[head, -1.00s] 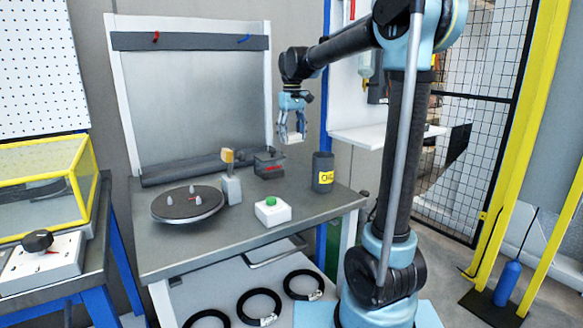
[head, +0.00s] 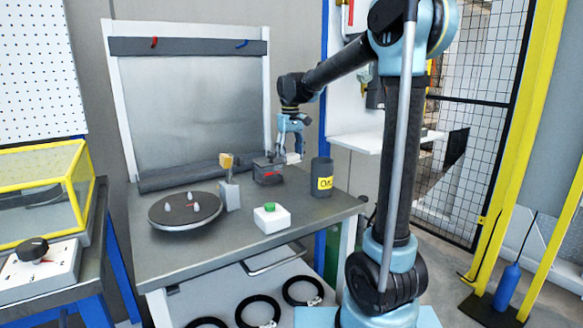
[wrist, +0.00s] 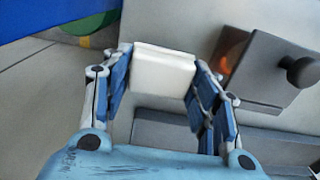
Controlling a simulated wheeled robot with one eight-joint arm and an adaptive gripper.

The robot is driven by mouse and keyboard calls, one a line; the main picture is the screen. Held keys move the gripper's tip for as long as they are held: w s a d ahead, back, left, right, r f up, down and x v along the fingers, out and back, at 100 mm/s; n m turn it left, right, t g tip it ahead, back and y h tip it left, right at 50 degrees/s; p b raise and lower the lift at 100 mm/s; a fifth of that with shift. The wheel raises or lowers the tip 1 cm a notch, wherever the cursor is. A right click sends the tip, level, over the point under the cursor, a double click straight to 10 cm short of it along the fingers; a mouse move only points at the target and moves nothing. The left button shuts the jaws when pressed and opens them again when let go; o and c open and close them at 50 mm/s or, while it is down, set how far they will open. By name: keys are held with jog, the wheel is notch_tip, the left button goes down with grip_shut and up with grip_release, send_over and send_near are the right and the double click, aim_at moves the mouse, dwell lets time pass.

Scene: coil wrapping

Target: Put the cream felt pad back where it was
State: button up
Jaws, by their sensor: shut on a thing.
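The cream felt pad (wrist: 164,74) is a pale block between the two fingers of my gripper (wrist: 160,85) in the wrist view. My gripper is shut on it. In the head view my gripper (head: 292,150) hangs fingers down over the back right of the workbench, with the pad (head: 293,158) small and pale at the fingertips. It is just right of a dark box with a red mark (head: 268,172). I cannot tell whether the pad touches anything below.
A dark canister with a yellow label (head: 322,178) stands close by to the right. A white button box with a green top (head: 271,218), a small post with a yellow-brown top (head: 229,185) and a round turntable (head: 185,211) share the bench. A dark knob (wrist: 303,71) shows in the wrist view.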

aim_at(291, 154)
jog(key=shift+f, duration=2.05)
jog(key=o, duration=0.9)
jog(key=shift+o, duration=0.2)
notch_tip(291, 154, up, 12)
jog(key=shift+r, duration=0.1)
